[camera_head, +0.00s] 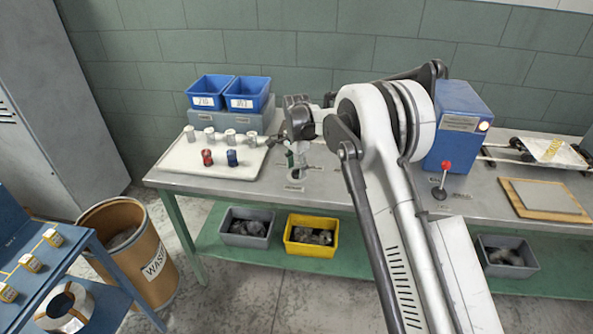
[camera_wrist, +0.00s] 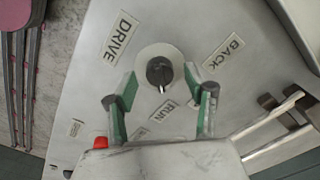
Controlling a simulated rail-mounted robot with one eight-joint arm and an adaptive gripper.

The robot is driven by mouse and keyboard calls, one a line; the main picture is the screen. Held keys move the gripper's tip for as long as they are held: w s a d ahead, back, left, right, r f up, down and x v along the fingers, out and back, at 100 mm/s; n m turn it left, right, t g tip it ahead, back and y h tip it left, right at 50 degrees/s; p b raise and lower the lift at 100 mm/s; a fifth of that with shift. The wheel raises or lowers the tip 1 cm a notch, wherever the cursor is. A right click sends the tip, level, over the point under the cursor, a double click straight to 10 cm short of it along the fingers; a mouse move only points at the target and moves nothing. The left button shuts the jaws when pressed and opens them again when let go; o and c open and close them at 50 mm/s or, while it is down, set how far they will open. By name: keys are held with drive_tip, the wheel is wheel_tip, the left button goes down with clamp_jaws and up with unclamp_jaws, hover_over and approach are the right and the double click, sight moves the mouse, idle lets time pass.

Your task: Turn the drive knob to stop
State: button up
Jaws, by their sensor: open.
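The drive knob (camera_wrist: 159,72) is a small black knob on a pale round plate in the wrist view. A light mark on it faces down the picture, roughly toward the RUN label (camera_wrist: 163,111). The DRIVE label (camera_wrist: 122,38) is up and to the left of it. My gripper (camera_wrist: 160,77) is open, with its green-padded fingers on either side of the knob and a visible gap to it. I cannot make out a STOP label; the labels near the fingers are partly covered. In the head view I cannot make out the knob.
A BACK label (camera_wrist: 223,52) lies right of the knob. A red part (camera_wrist: 100,142) shows at the panel's lower left. In the head view, a blue machine box (camera_head: 461,125) and red-knobbed lever (camera_head: 446,166) stand right of my arm; a white tray (camera_head: 180,160) is left.

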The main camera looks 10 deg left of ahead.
drive_tip(key=shift+f, duration=0.55)
drive_tip(key=c, duration=1.2)
drive_tip(key=shift+o, duration=0.2)
